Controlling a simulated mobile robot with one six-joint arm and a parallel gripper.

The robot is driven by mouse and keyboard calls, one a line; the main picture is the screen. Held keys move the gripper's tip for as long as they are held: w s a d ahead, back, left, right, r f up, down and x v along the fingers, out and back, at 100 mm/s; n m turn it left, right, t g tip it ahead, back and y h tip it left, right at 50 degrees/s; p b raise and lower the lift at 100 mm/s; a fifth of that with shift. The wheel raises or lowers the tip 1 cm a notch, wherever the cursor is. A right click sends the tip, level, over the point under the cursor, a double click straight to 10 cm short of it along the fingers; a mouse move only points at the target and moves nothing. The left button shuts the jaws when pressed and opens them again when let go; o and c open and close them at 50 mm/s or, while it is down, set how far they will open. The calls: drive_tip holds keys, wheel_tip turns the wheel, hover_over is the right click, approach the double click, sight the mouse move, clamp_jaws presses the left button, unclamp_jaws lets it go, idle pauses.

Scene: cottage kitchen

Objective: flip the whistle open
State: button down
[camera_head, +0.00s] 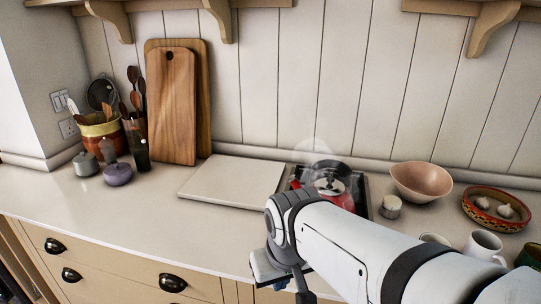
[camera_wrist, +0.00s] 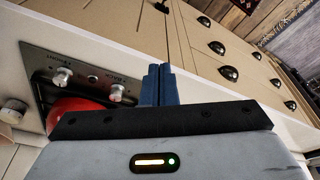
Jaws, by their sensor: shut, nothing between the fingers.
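A red kettle (camera_head: 326,185) with a dark handle and shiny lid stands on the hob (camera_head: 362,190), partly hidden behind my arm. Pale steam rises above it. In the wrist view a red part of the kettle (camera_wrist: 66,112) shows at the left, mostly covered by my gripper body. The whistle cannot be made out in either view. My gripper (camera_wrist: 157,72) is shut and empty, its two blue fingers together by the hob's front edge and the counter edge. In the head view my gripper (camera_head: 302,289) hangs low, in front of the counter and the kettle.
Hob knobs (camera_wrist: 62,77) sit close left of my fingers. A white board (camera_head: 232,181) lies left of the hob. A small jar (camera_head: 390,206), a pink bowl (camera_head: 421,181) and white mugs (camera_head: 483,246) stand to the right. The left front counter (camera_head: 130,225) is clear.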

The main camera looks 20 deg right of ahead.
wheel_tip(320, 180, up, 18)
drive_tip(key=m+h+p, duration=0.2)
drive_tip(key=m+p, duration=0.5)
drive_tip(key=p, duration=0.1)
hover_over(303, 181)
drive_tip(key=s+a, duration=0.2)
drive_tip(key=s, duration=0.1)
drive_tip(key=shift+r, duration=0.15)
drive_tip(key=x, duration=0.4)
drive_tip(key=p+x, duration=0.1)
drive_tip(key=x, duration=0.4)
drive_tip(key=s+p+x, duration=0.1)
drive_tip(key=x, duration=0.3)
drive_tip(key=shift+w+a+f, duration=0.15)
drive_tip(key=shift+a+f, duration=0.15)
drive_tip(key=shift+f, duration=0.3)
